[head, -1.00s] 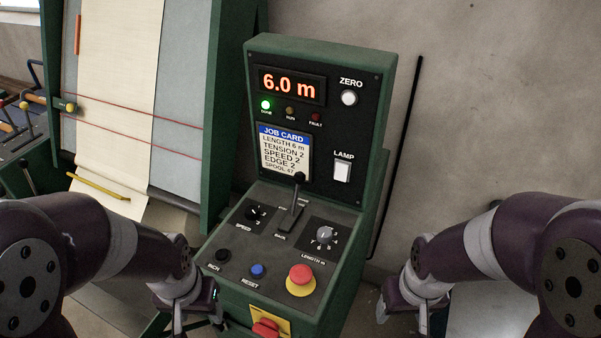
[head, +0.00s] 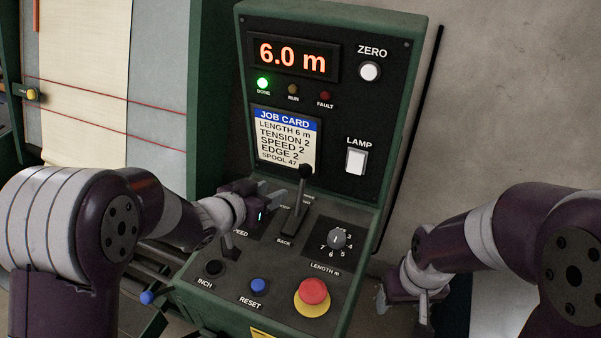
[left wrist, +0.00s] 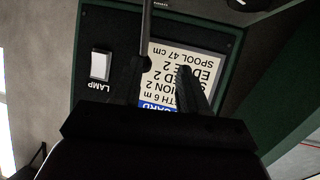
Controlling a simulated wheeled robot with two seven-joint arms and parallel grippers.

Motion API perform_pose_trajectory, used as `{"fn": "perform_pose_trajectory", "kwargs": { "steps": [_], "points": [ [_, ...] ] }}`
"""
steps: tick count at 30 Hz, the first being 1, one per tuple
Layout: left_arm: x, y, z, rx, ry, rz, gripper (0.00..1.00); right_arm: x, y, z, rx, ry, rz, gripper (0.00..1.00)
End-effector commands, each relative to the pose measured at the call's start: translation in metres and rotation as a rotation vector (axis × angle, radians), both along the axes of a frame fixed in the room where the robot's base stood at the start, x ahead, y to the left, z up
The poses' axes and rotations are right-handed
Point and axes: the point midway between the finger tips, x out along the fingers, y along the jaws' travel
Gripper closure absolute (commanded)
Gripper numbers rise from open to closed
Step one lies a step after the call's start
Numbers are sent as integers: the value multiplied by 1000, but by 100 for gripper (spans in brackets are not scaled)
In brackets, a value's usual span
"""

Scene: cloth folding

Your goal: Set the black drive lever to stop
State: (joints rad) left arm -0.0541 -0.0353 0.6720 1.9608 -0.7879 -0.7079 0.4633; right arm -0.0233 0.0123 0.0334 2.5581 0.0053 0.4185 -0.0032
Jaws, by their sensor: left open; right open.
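The black drive lever (head: 300,198) stands up from its slot in the sloped green console, its round knob in front of the job card's lower edge. The slot's BACK label is readable at the near end; the other labels are partly hidden. My left gripper (head: 284,197) is open just left of the lever shaft, fingers pointing at it. In the left wrist view the open fingers (left wrist: 165,85) show before the job card, with a grey bar, likely the lever (left wrist: 147,30), by one finger; contact cannot be told. My right gripper (head: 408,308) is open, right of the console.
The length dial (head: 337,239) is right of the lever. The red stop button (head: 312,293), blue reset button (head: 258,285) and inch button (head: 215,268) lie nearer. The display (head: 292,57) reads 6.0 m; the green DONE lamp (head: 263,83) is lit.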

Motion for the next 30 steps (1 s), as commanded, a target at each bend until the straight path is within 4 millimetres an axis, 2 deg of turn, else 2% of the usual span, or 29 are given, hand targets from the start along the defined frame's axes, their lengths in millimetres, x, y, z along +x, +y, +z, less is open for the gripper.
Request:
{"fn": "perform_pose_trajectory", "kwargs": {
  "steps": [3, 5, 12, 18, 24, 30],
  "points": [
    [6, -11, 5, -56, -8, -8, 57, -1, 0, 2, 0, 1, 0, 33],
    [14, -16, 0, -57, -5, -6, 57, -1, 0, 2, 0, 1, 0, 33],
    [60, -49, -24, -55, -4, -5, 57, -1, 0, 8, 0, 1, 0, 33],
    [85, -66, -37, -53, -6, -4, 57, -1, 0, 12, 0, 1, 0, 33],
    [94, -71, -42, -53, -6, -2, 57, -1, 0, 13, 0, 1, 0, 33],
    [95, -71, -43, -53, -6, -2, 57, 0, 0, 13, 0, 1, 0, 33]
  ]
}}
